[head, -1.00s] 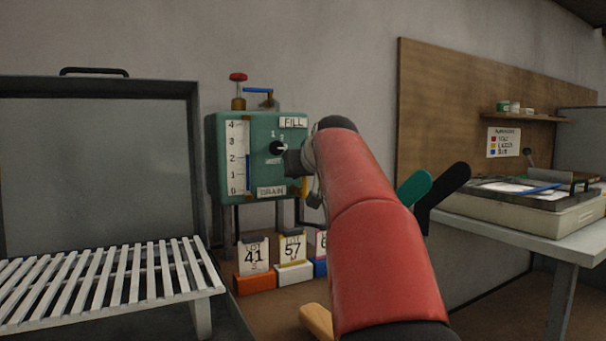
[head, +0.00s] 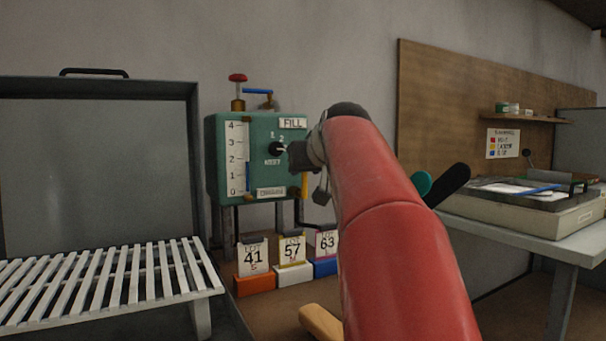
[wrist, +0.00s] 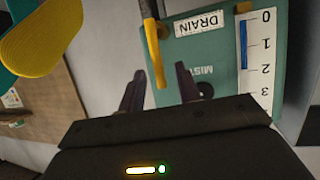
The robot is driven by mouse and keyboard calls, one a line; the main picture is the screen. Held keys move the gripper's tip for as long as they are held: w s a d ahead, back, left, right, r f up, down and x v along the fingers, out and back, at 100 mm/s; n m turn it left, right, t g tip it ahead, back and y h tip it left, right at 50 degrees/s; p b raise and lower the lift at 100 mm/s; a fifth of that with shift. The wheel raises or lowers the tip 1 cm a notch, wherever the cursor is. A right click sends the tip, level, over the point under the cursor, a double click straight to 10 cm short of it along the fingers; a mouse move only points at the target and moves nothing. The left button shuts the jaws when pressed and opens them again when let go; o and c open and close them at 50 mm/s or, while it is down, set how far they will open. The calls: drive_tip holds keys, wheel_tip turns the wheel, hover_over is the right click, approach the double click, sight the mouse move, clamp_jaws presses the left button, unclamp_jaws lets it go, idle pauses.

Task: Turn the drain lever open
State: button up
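In the wrist view, which sees the box upside down, the lever (wrist: 156,50) reaches toward the space between my fingers. My gripper (wrist: 159,88) is open, with a dark finger on each side of the lever's end. I see no contact between the lever and either finger. In the head view my red arm and wrist hide much of the gripper.
A FILL label (head: 292,123), a black knob (head: 277,149) and a level gauge (head: 237,158) are on the box. Numbered cards in coloured holders (head: 294,271) stand below. A slatted rack (head: 110,275) is left; a table (head: 500,232) is right. Paddle shapes (wrist: 42,38) show close by.

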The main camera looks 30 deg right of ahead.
drive_tip(key=v, duration=0.3)
idle(0.5)
